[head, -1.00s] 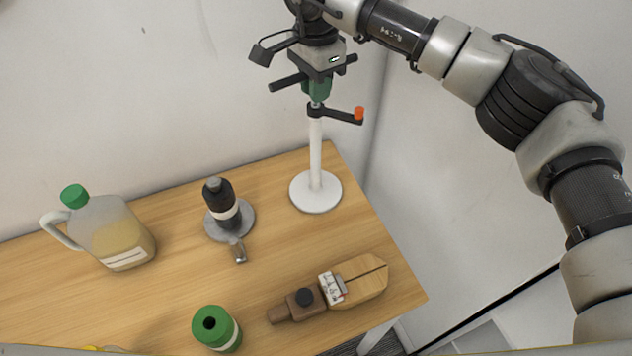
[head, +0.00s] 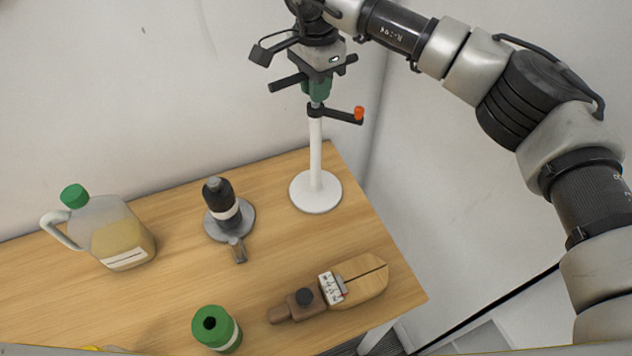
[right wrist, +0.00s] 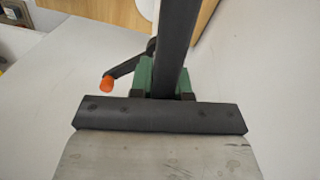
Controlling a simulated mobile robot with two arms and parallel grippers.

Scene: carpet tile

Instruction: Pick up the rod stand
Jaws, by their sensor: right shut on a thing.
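The rod stand (head: 316,160) has a white round base and upright white rod, with a black clamp arm tipped in orange near its top. It stands at the back right of the wooden table in the head view. My right gripper (head: 316,88) is at the top of the rod and shut on the stand's green upper part. In the right wrist view, the green part (right wrist: 146,75) shows by the dark finger, with the orange tip to its left. Whether the base is touching the table is hard to tell. My left gripper is not in view.
On the wooden table (head: 180,290) are a jug with a green cap (head: 115,235), a dark bottle on a grey round base (head: 222,205), a green cylinder (head: 216,328) and a wooden tool with a dial (head: 335,288). A wall stands close behind the table.

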